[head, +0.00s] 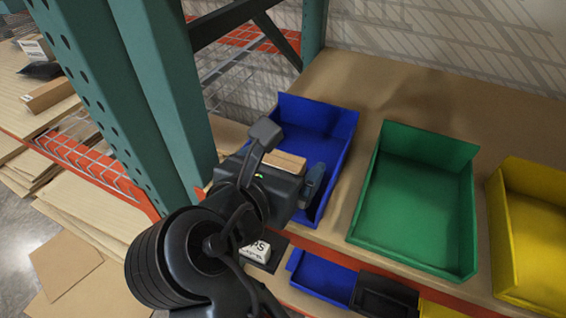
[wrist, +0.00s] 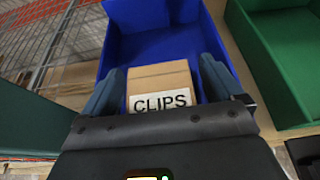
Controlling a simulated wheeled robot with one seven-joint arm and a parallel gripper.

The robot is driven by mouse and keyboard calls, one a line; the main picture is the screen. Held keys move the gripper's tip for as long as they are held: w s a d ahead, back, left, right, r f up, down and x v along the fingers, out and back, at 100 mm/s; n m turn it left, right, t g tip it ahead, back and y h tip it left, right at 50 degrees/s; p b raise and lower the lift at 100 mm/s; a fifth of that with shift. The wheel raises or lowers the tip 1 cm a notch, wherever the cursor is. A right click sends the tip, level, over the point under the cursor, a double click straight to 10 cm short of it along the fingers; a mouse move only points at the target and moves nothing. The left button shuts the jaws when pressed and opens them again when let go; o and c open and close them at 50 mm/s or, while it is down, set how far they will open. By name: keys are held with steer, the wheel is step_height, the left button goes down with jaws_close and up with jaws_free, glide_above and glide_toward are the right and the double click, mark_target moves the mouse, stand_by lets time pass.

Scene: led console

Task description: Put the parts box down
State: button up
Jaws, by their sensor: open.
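The parts box is a small brown cardboard box (head: 285,163) with a white label reading CLIPS, which shows in the wrist view (wrist: 160,80). It is at the near end of the blue bin (head: 325,115); the bin's walls rise around it in the wrist view (wrist: 160,45). My gripper (head: 289,157) is open, with one finger on each side of the box. Small gaps seem to show between the fingers and the box. The box's underside is hidden, so I cannot tell whether it rests on the bin floor.
A green bin (head: 415,205) and a yellow bin (head: 535,235) stand to the right on the wooden shelf (head: 365,80). A teal upright post (head: 160,90) is close on the left. Smaller bins, one blue (head: 322,277), sit below the shelf's front edge.

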steer(key=v, duration=1.2)
steer(key=shift+r, duration=0.1)
